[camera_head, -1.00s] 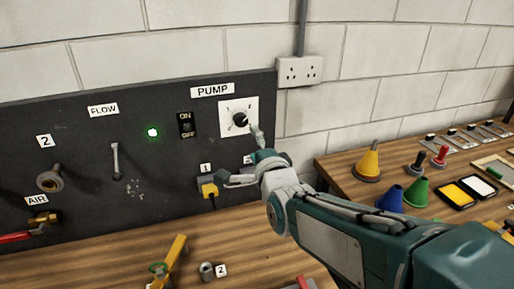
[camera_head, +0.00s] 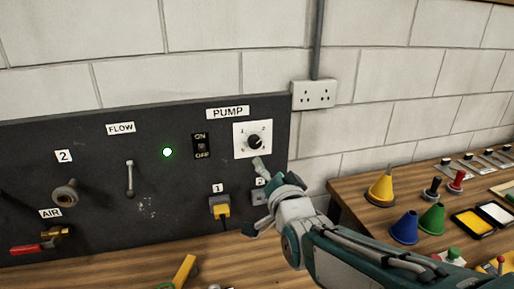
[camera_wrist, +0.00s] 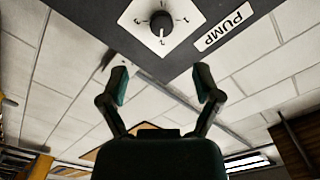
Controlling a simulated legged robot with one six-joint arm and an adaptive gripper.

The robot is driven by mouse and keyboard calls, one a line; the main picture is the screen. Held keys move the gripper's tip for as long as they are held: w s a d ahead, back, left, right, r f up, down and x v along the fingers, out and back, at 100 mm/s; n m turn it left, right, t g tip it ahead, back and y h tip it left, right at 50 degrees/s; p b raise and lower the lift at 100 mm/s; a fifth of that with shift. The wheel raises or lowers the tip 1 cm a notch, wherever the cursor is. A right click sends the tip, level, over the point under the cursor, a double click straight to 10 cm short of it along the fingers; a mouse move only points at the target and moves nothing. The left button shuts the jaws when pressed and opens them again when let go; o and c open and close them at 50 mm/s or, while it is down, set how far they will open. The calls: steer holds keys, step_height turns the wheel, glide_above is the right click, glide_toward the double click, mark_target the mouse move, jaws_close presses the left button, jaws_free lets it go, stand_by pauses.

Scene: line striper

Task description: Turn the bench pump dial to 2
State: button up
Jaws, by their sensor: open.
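The pump dial (camera_head: 254,142) is a black knob with a white mark, on a white numbered plate (camera_head: 240,150) under the PUMP label (camera_head: 228,112). In the wrist view the dial (camera_wrist: 161,20) is at the top, upside down, and its white mark points down the picture. My gripper (camera_head: 253,195) is below the dial in the head view, one finger near the plate's lower edge. In the wrist view my gripper (camera_wrist: 161,86) is open and empty, its fingers spread apart and clear of the knob.
An ON/OFF switch (camera_head: 201,146), a lit green lamp (camera_head: 167,152) and the FLOW lever (camera_head: 129,180) are left of the dial. A yellow plug (camera_head: 219,208) sits below it, near my gripper. A wall socket (camera_head: 314,94) is at right. Cones stand on the right bench (camera_head: 350,194).

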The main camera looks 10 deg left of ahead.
mark_target(256, 145)
steer(key=w+a+n, duration=0.1)
steer(key=w+n, duration=0.1)
steer(key=w, duration=0.1)
steer(key=w+a+n, duration=0.2)
steer(key=w+n, duration=0.1)
steer(key=w+a+n, duration=0.1)
steer(key=w+n, duration=0.2)
steer(key=w, duration=0.1)
steer(key=shift+a, duration=0.4)
jaws_close()
